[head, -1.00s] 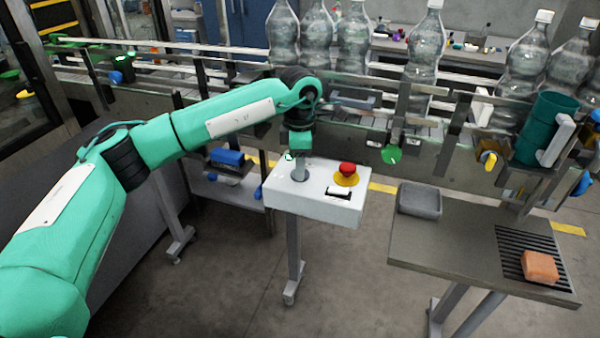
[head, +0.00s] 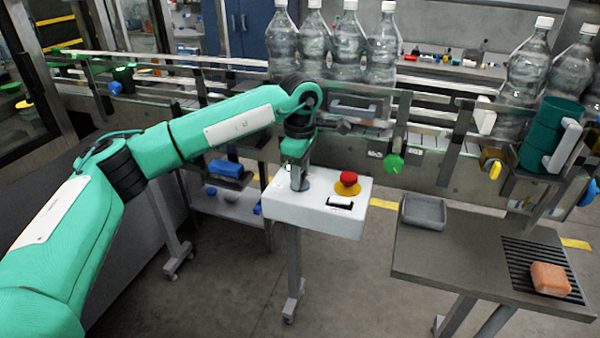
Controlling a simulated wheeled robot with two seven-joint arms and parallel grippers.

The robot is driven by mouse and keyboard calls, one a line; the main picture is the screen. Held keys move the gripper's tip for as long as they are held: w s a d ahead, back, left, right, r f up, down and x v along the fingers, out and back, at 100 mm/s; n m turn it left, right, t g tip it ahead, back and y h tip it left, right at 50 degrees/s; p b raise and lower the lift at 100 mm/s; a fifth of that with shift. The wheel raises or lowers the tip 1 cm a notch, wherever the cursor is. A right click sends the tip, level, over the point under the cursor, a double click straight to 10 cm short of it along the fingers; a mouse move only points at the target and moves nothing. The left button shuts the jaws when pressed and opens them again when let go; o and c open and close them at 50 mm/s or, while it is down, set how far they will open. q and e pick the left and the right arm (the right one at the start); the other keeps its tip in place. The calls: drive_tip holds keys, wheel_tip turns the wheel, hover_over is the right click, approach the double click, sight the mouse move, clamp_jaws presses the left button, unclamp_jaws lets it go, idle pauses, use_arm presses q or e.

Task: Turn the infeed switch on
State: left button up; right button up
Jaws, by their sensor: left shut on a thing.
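The white control box (head: 318,217) stands on a grey post in the middle of the head view. My left gripper (head: 298,184) points down onto the left part of its top and is shut on the infeed switch there. The gripper hides the switch knob, so I cannot tell its turned position; only a grey round base shows around the fingertips. A red mushroom button (head: 348,178) on a yellow ring sits to the right of the gripper, apart from it. My right gripper is not in view.
The conveyor (head: 345,122) with clear bottles (head: 383,50) runs behind the box. A green knob (head: 393,163) hangs at its front edge. At right, a grey side table (head: 445,250) bears a grey tray (head: 424,212) and an orange block (head: 550,279).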

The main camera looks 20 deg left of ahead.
use_arm(q)
drive_tip(key=shift+r, duration=0.15)
drive_tip(key=o, duration=1)
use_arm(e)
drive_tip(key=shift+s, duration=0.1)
use_arm(q)
drive_tip(key=shift+r, duration=0.2)
wheel_tip(320, 180, up, 13)
drive_tip(key=shift+r+b, duration=0.15)
drive_tip(key=shift+b, duration=0.8)
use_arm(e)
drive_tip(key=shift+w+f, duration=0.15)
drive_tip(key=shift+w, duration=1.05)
